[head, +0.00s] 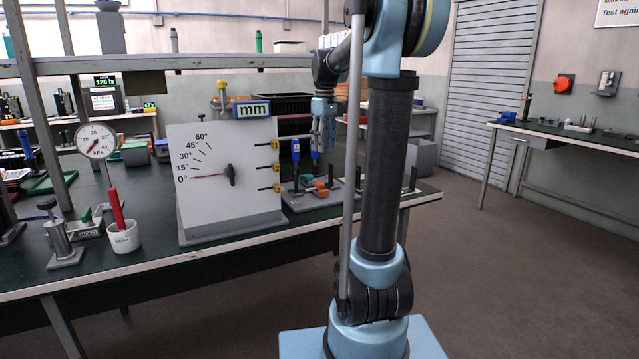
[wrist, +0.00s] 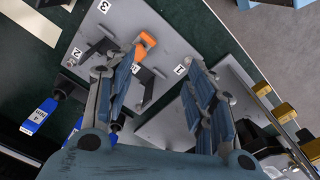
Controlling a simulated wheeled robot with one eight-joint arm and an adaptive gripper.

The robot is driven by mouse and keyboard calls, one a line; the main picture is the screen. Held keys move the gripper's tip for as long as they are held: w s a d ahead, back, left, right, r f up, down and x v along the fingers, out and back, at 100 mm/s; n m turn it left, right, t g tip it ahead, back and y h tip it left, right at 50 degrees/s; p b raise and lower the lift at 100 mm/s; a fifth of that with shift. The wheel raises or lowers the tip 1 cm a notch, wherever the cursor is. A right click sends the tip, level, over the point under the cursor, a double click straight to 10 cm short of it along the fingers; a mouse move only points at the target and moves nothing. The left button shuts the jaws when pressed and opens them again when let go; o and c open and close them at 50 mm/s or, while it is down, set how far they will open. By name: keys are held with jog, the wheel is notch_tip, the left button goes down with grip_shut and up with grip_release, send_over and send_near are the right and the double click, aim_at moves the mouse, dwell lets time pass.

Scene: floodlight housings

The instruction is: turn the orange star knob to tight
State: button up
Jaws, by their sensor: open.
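An orange part (wrist: 147,40) shows in the wrist view on a grey plate (wrist: 175,45) with labels 1, 2 and 3, beyond and between my fingertips. In the head view small orange parts (head: 321,192) show on the bench plate below my gripper. I cannot tell whether any of these is the star knob or which way it is set. My gripper (wrist: 161,66) is open, with nothing between its fingers. In the head view my gripper (head: 322,148) points down above the plate, apart from the orange parts.
A blue tagged part (wrist: 38,115) lies left of my fingers in the wrist view. Brass fittings (wrist: 287,111) stand on the right. In the head view an angle dial board (head: 230,150) stands left of my gripper. An orange-red wall switch (head: 564,83) is far right.

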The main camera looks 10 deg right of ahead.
jog(key=n, duration=0.2)
send_near(320, 183)
notch_tip(320, 183, down, 9)
jog(key=shift+w+r, duration=0.15)
jog(key=shift+r, duration=0.05)
dwell(0.6)
jog(key=c, duration=1.1)
